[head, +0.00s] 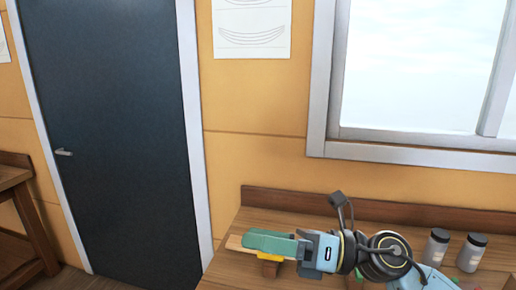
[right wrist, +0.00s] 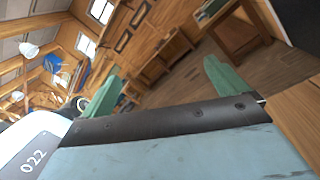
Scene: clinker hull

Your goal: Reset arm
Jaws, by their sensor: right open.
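My right arm reaches in from the lower right of the head view, and its gripper (head: 262,242) points left, over or just above the wooden workbench (head: 228,272). In the right wrist view the two green fingers stand wide apart with nothing between them, so the right gripper (right wrist: 161,78) is open and empty. A yellow thing (head: 270,257) shows just below the fingers in the head view. I cannot tell whether they touch. My left arm and gripper are not in view.
Two jars with dark lids, a left one (head: 436,246) and a right one (head: 471,252), stand on the bench right of my wrist. A window (head: 420,70) is above. A dark door (head: 110,130) is at left, beside another wooden table (head: 14,180).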

